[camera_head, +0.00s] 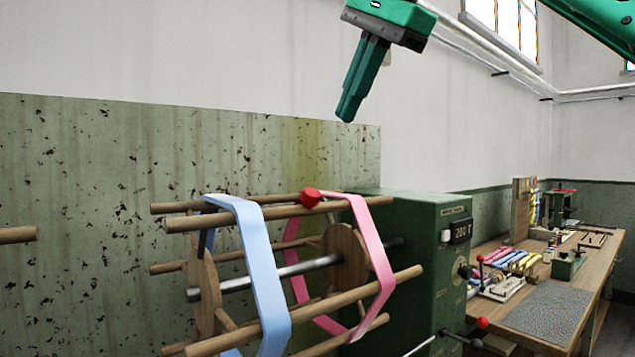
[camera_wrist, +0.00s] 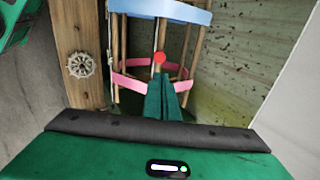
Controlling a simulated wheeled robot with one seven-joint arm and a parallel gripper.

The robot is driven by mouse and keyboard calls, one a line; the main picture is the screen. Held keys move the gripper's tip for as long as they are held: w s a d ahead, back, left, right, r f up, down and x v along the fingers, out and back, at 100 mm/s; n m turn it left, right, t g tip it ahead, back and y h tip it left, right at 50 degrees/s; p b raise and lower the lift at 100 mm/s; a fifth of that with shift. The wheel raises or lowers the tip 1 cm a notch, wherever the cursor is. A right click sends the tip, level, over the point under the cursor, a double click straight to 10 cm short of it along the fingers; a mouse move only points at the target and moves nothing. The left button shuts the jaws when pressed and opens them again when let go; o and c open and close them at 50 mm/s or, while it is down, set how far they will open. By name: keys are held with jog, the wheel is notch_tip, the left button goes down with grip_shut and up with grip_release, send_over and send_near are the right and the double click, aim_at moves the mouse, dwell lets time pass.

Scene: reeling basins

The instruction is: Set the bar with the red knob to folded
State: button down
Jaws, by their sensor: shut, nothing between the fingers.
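The red knob (camera_head: 311,197) sits on an upper wooden bar (camera_head: 281,212) of the reel, between the blue band (camera_head: 262,262) and the pink band (camera_head: 372,240). The bar lies roughly level along the reel. In the wrist view the red knob (camera_wrist: 159,57) shows just past my fingertips. My gripper (camera_head: 346,115) is shut and empty, in the air above and a little right of the knob, apart from it. Its green fingers also show in the wrist view (camera_wrist: 162,80), pointing toward the reel.
A green machine box (camera_head: 410,250) with a counter stands right of the reel, with a red-knobbed lever (camera_head: 480,258) near it. A wooden workbench (camera_head: 590,285) with tools is at the right. A stained green wall panel (camera_head: 90,160) stands behind the reel. The air around my gripper is clear.

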send_near(314, 193)
jog(key=shift+w+r, duration=0.1)
jog(key=shift+w, duration=0.2)
jog(key=shift+w+a, duration=0.1)
jog(key=shift+x, duration=0.95)
jog(key=shift+s+x, duration=0.15)
jog(key=shift+x, duration=0.95)
jog(key=shift+s+x, duration=0.15)
jog(key=shift+x, duration=0.95)
